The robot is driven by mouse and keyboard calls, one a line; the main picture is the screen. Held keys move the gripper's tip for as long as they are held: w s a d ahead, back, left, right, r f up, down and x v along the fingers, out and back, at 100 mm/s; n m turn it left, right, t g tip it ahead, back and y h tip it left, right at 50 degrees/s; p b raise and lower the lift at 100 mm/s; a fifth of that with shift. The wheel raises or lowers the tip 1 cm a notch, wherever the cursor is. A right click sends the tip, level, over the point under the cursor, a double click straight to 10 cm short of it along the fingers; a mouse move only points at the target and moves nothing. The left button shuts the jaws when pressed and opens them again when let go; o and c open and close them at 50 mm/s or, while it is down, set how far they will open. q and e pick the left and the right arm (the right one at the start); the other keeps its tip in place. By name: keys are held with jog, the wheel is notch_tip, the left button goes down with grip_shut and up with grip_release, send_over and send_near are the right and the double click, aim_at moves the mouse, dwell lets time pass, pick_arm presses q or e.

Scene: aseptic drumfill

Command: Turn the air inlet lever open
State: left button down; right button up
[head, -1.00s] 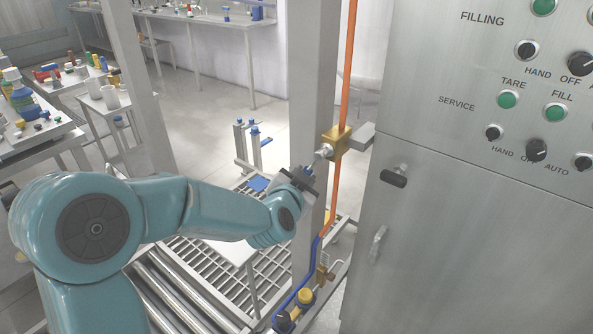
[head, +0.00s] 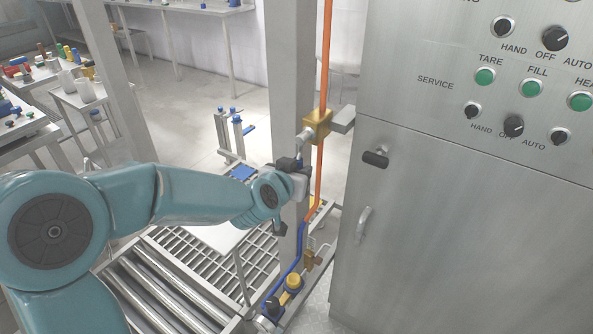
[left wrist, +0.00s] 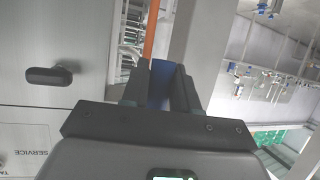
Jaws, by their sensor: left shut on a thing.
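The brass air inlet valve (head: 317,124) sits on an orange pipe beside a grey post. Its silvery lever stem (head: 303,142) sticks out on the left of the valve and runs down to my left gripper (head: 295,166). That gripper is just below and left of the valve, and hides the lever's end in the head view. In the left wrist view, a blue piece (left wrist: 160,85), apparently the lever's grip, lies between the dark fingers of my left gripper (left wrist: 159,92), which is shut on it. My right gripper does not show.
The steel control cabinet (head: 450,230) with knobs and a black handle (head: 376,159) stands close on the right. The grey post (head: 290,70) is right behind the gripper. A roller conveyor (head: 150,290) and a lower yellow-capped valve (head: 292,282) lie below.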

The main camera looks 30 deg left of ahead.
pick_arm(q)
jog(key=c, duration=0.9)
grip_release()
jog(key=shift+d, duration=0.15)
jog(key=shift+c, duration=0.2)
jog(key=shift+s+r, duration=0.2)
jog(key=shift+s, duration=0.1)
jog(key=p+v, duration=0.2)
jog(key=v, duration=1.3)
jog(key=shift+s+p, duration=0.25)
jog(key=shift+p, duration=0.15)
jog(key=shift+d, duration=0.1)
